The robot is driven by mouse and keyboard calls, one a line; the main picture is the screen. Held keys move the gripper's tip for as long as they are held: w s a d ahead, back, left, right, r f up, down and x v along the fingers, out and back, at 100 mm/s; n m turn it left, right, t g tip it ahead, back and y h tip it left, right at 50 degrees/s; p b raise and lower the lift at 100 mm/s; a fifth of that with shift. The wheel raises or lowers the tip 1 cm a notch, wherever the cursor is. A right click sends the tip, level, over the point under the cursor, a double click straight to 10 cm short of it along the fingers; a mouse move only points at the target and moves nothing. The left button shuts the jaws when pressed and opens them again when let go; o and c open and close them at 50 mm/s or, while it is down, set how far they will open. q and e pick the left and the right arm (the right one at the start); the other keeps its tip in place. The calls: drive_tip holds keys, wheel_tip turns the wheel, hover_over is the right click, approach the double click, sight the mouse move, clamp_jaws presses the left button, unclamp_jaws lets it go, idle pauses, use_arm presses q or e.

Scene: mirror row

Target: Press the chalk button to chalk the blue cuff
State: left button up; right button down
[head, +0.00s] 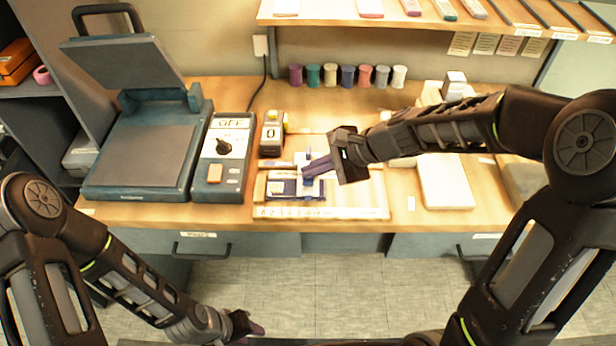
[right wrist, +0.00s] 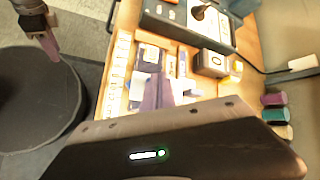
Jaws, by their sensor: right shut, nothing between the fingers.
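A dark blue piece, probably the blue cuff (head: 284,186), lies in a low white and wooden fixture on the bench. It also shows in the right wrist view (right wrist: 149,56), partly behind my fingers. My right gripper (head: 307,172) is shut and empty, its purple fingertips over the upper right of this fixture. The picture does not show clearly whether they touch it. I cannot pick out the chalk button for certain; the fingers hide part of the fixture. A small box reading 0 (head: 271,134), with a yellow top, stands behind the fixture. My left gripper (head: 257,329) hangs low over the floor, away from the bench.
A heat press (head: 147,160) with a raised lid stands at left, beside a control box (head: 222,150) reading OFF. A white ruler strip (head: 320,213) runs along the fixture's front. Several thread spools (head: 347,76) line the back. A pale pad (head: 445,182) lies at right.

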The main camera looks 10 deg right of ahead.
sight(312, 179)
drive_tip(key=shift+f+b, duration=0.3)
drive_tip(key=shift+f, duration=0.05)
drive_tip(key=shift+r, duration=0.15)
idle(0.4)
drive_tip(key=shift+r+p, duration=0.8)
drive_tip(key=shift+p, duration=0.05)
drive_tip(key=shift+r, duration=0.1)
wheel_tip(312, 179, up, 5)
drive_tip(key=p, duration=0.4)
idle(0.7)
